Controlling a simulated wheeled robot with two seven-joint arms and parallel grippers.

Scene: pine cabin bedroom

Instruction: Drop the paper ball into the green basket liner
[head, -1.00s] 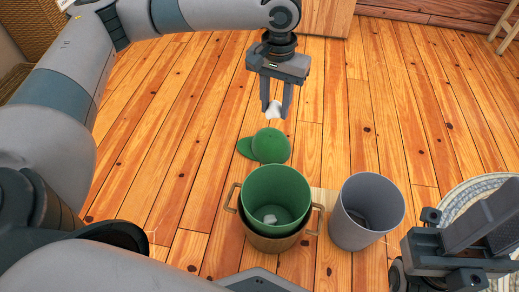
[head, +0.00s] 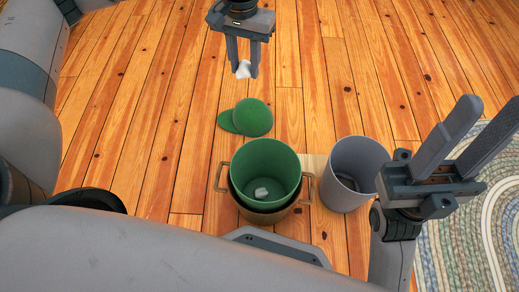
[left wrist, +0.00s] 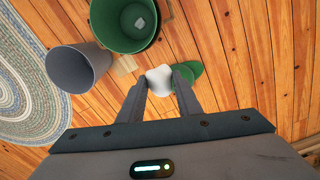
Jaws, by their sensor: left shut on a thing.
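My left gripper (head: 243,75) is shut on a crumpled white paper ball (head: 243,69), held in the air beyond a green cap. The ball also shows between the fingertips in the left wrist view (left wrist: 160,80). The green basket liner (head: 265,160) is an open round tub inside a brown basket (head: 252,213) with side handles, nearer to me than the cap. A white crumpled piece (head: 261,192) lies in the liner. The liner is at the top of the left wrist view (left wrist: 118,48). My right gripper (head: 490,108) is open and empty at the right.
A grey bin (head: 342,180) stands just right of the basket. The green cap (head: 252,118) lies on the wooden floor behind the basket. A braided rug (head: 450,245) is at the right. The floor behind the cap and bin is clear.

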